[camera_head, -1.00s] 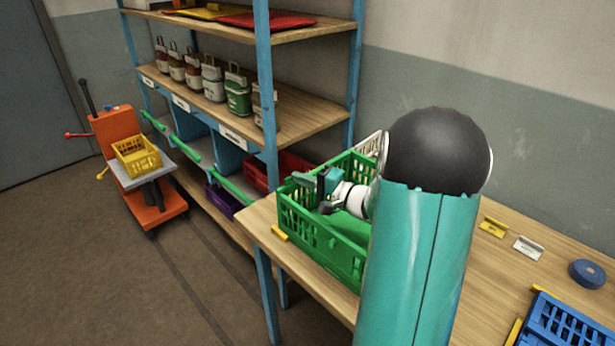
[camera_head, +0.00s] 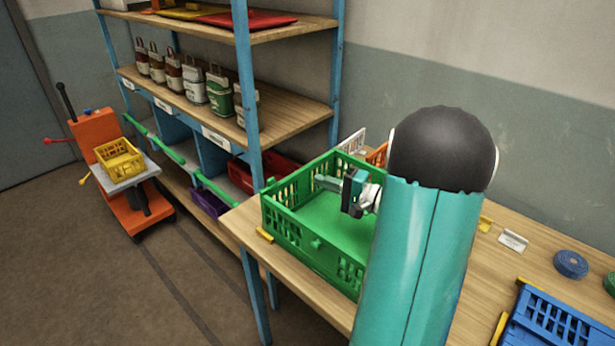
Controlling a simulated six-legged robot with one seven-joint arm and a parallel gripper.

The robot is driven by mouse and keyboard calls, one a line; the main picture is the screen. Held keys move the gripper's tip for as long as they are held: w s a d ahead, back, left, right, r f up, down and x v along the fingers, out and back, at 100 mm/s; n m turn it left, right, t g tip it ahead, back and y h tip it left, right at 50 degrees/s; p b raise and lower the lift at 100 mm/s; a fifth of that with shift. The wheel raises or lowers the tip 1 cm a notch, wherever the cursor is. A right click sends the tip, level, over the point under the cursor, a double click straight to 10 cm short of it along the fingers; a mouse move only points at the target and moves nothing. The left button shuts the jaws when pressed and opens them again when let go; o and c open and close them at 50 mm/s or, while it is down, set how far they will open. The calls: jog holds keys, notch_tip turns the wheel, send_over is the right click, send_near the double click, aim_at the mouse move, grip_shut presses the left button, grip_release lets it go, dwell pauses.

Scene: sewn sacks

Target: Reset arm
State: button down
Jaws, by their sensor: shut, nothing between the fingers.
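My gripper (camera_head: 332,183) is shut and empty. It is over the green crate (camera_head: 312,247) on the wooden table (camera_head: 242,216), with its fingers pointing left near the crate's far side. My teal arm covers the crate's right part and hides what lies behind it. The visible floor of the crate is bare green.
A blue shelf rack (camera_head: 246,90) stands at the back left with several small sacks (camera_head: 220,90) on its middle board. An orange cart (camera_head: 112,175) with a yellow crate (camera_head: 119,159) is at far left. A blue crate (camera_head: 560,325) and a blue roll (camera_head: 570,264) are at right.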

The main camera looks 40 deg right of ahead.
jog(key=shift+v, duration=1.1)
